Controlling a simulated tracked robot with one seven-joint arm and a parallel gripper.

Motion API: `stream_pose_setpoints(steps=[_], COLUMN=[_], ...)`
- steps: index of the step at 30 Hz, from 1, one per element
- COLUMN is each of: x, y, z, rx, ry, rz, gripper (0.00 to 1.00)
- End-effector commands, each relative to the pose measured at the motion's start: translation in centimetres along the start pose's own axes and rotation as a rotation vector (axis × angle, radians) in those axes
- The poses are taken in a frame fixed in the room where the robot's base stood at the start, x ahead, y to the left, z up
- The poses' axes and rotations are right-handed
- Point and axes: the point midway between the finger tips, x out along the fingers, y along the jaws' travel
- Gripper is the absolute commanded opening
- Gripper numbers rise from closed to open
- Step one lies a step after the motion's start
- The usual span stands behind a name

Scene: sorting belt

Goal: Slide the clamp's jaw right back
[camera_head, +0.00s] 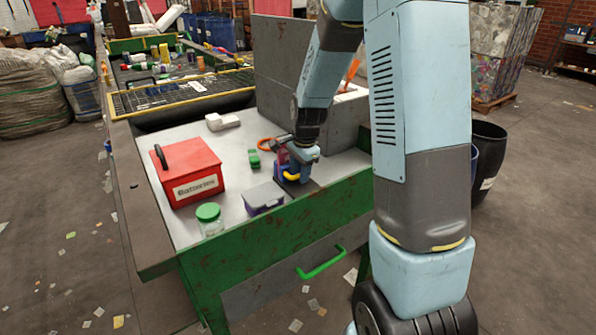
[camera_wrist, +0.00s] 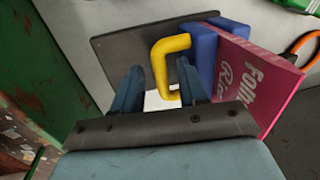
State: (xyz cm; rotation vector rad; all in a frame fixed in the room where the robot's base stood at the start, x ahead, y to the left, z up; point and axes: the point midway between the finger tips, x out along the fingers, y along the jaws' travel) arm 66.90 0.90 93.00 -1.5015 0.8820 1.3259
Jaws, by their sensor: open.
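The clamp has a dark grey base plate (camera_wrist: 112,52) and a blue jaw (camera_wrist: 205,50) with a yellow handle (camera_wrist: 158,62). In the head view the yellow handle (camera_head: 291,177) shows low on the clamp, near the front of the table. The blue jaw stands against a pink box with white lettering (camera_wrist: 256,75); the clamp's far side is hidden. My gripper (camera_wrist: 160,78) is open, with one finger on each side of the yellow handle. I cannot tell whether either finger touches it. In the head view my gripper (camera_head: 303,152) is above the clamp and partly covers it.
A red batteries box (camera_head: 188,172), a green-lidded jar (camera_head: 209,219), a grey-lidded purple box (camera_head: 264,198) and a small green object (camera_head: 254,159) stand left of the clamp. A grey panel (camera_head: 290,75) rises behind. An orange-handled thing (camera_wrist: 303,50) lies beyond the pink box.

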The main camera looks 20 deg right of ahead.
Motion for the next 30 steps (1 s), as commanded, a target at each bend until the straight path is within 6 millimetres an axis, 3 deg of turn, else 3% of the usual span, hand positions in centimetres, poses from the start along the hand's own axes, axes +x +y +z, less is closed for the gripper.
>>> stream_pose_setpoints(steps=[8, 21, 30], x=[0.04, 0.03, 0.04], y=[0.01, 0.02, 0.04], z=[0.00, 0.02, 0.03], rx=[0.000, 0.000, -0.001], ry=[0.000, 0.000, 0.000], rz=[0.000, 0.001, 0.001], gripper=[0.40, 0.00, 0.00])
